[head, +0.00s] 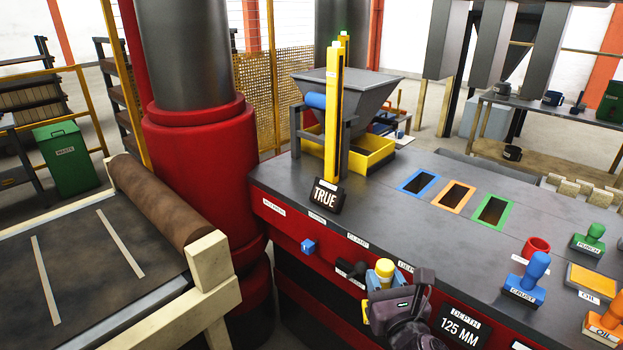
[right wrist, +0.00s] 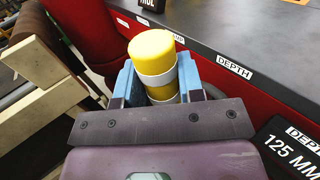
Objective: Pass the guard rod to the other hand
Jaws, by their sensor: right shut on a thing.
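The guard rod, yellow with white bands, shows end-on in the right wrist view (right wrist: 152,46) and as a short yellow piece in the head view (head: 385,266). My right gripper (head: 382,279) is shut on it, with a blue finger on each side in the right wrist view (right wrist: 158,78). It holds the rod in front of the red face of the press bench, near the DEPTH label. The rod's lower part is hidden by the gripper. My left gripper is in neither view.
The press bench (head: 400,190) fills the right side, with a TRUE sign (head: 325,196), stamps such as the blue one (head: 528,278), and a 125 MM depth display (head: 460,328). A blue knob (head: 308,247) and a dark handle (head: 350,268) are on its front. A roller table (head: 75,290) stands left.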

